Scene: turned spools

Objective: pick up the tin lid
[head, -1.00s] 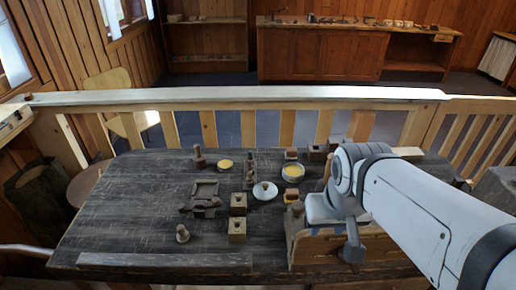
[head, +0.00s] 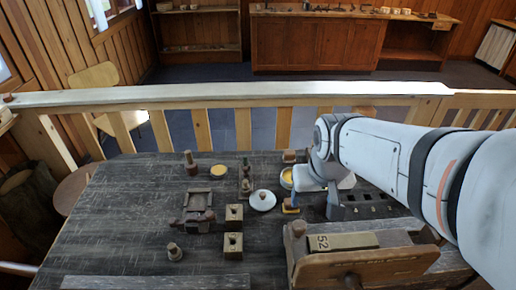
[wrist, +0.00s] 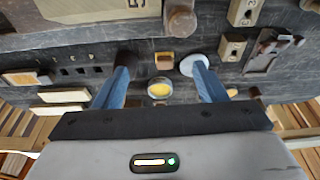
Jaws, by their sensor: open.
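The tin lid (head: 262,201) is a pale round disc with a small knob, lying flat on the dark bench top (head: 120,220). In the wrist view the lid (wrist: 190,66) shows just beyond the right fingertip, which overlaps its edge in the picture. My gripper (wrist: 161,70) has its two blue fingers spread, with nothing held between them. In the head view my gripper is to the right of the lid, apart from it. An open tin with yellow contents (wrist: 159,88) shows between the fingers in the wrist view; my wrist partly covers it in the head view.
Two square wooden blocks (head: 233,246) and a dark vise-like piece (head: 197,200) are left of the lid. Upright pegs (head: 245,172) stand behind it. A wooden stand marked 52 (head: 345,241) is at the front right.

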